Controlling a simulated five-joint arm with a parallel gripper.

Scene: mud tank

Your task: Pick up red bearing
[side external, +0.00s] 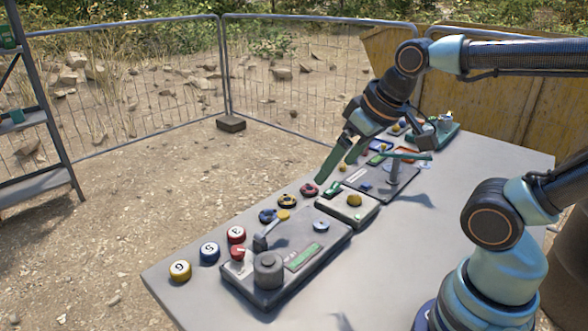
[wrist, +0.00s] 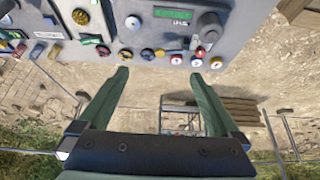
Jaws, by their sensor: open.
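The red bearing (side external: 308,190), a small ring with a dark centre, lies on the grey table near its far edge in the side view. A yellow bearing (side external: 286,201) and a blue bearing (side external: 267,216) lie in a row beside it. In the wrist view the red bearing (wrist: 102,50) shows just beyond the left fingertip, outside the gap between the fingers. My gripper (side external: 323,178) has green fingers and hangs above the table near the red bearing. In the wrist view my gripper (wrist: 158,75) is open, with nothing between its fingers.
A grey control panel (side external: 320,258) and several smaller devices fill the table's middle. A red ball (side external: 236,235), a blue ball (side external: 210,252) and a yellow ball (side external: 180,270) line the near left edge.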

